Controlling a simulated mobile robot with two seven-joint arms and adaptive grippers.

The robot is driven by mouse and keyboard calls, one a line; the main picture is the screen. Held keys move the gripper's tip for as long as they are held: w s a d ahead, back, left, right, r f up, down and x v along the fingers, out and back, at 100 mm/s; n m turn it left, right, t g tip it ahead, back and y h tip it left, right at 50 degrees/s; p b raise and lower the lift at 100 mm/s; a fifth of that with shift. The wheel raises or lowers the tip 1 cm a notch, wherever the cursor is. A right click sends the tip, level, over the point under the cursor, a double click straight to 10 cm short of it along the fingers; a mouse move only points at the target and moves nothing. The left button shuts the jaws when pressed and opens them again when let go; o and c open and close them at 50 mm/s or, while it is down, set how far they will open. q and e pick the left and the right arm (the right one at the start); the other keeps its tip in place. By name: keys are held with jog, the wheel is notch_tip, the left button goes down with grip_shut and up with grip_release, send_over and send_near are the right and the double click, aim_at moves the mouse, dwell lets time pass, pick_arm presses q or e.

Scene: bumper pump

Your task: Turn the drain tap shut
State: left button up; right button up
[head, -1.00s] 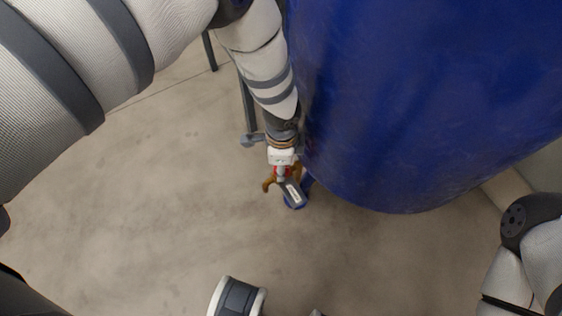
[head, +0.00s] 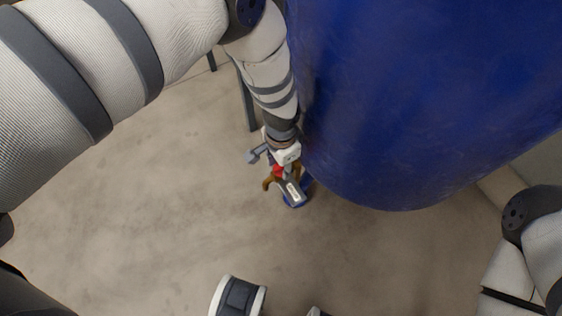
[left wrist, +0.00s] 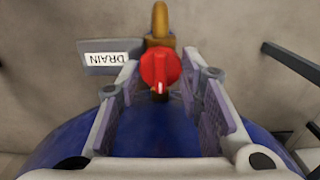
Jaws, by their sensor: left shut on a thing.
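The drain tap shows in the left wrist view as a round red knob (left wrist: 160,68) with a white mark pointing down the picture, in front of a brass body and spout (left wrist: 160,22). A grey plate labelled DRAIN (left wrist: 105,58) is to its left. In the head view, the red knob (head: 278,171) is mostly hidden by my left gripper (head: 281,164), and the brass spout (head: 267,183) shows beside it. My left gripper (left wrist: 160,78) is shut on the red knob, with one finger on each side.
A big blue tank (head: 430,100) fills the upper right, close beside my left forearm. A grey leg (head: 247,105) stands behind that forearm. The concrete floor (head: 150,210) at left is clear.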

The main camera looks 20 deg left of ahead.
pick_arm(q)
jog(key=shift+w, duration=0.1)
dwell(0.3)
jog(key=o, duration=1.2)
notch_tip(320, 180, up, 12)
